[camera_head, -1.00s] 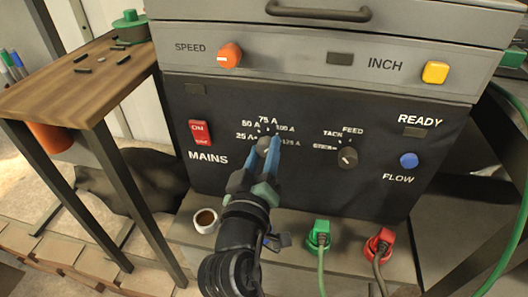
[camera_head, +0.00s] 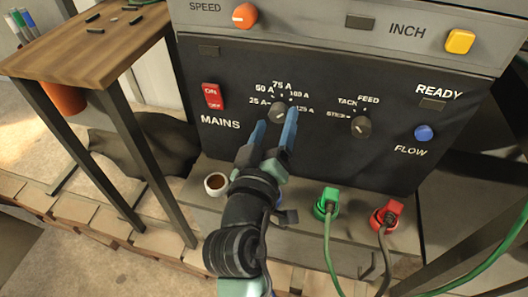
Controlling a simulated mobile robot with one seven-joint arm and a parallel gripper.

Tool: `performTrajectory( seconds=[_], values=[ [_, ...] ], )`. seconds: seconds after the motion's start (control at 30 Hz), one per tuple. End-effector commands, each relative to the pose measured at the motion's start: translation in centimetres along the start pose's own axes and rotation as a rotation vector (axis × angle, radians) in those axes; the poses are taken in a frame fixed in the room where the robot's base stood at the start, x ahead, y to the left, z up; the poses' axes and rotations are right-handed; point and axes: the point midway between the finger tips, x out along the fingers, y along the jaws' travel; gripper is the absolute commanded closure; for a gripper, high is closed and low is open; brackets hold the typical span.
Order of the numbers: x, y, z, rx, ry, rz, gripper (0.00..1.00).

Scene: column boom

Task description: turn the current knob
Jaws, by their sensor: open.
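The current knob (camera_head: 279,111) is a small dark grey knob on the black front panel, with amp marks from 25 A to 125 A around it. My gripper (camera_head: 274,128) is open just below and in front of it, its two blue fingers pointing up at the panel. The right fingertip overlaps the right side of the knob in the picture. The left fingertip is lower left of it. I cannot tell whether a finger touches the knob. Its pointer is too small to read surely.
Left of the knob is the red mains switch (camera_head: 212,96); right are the mode knob (camera_head: 361,127) and blue flow button (camera_head: 424,132). A wooden table (camera_head: 85,50) stands left.

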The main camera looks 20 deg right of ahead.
Motion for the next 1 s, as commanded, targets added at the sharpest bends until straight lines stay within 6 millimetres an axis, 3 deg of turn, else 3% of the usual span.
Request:
performTrajectory(
  seconds=[0.3, 0.5, 0.7, 1.0],
  values=[
    [-6.6, -0.1, 0.0, -0.002, -0.001, -0.004, 0.28],
    [-9.5, -0.1, 0.0, -0.001, -0.001, -0.004, 0.28],
    [-10.7, 0.0, 0.0, -0.001, -0.001, -0.001, 0.28],
    [-10.8, 0.0, 0.0, 0.0, 0.0, 0.0, 0.28]
  ],
)
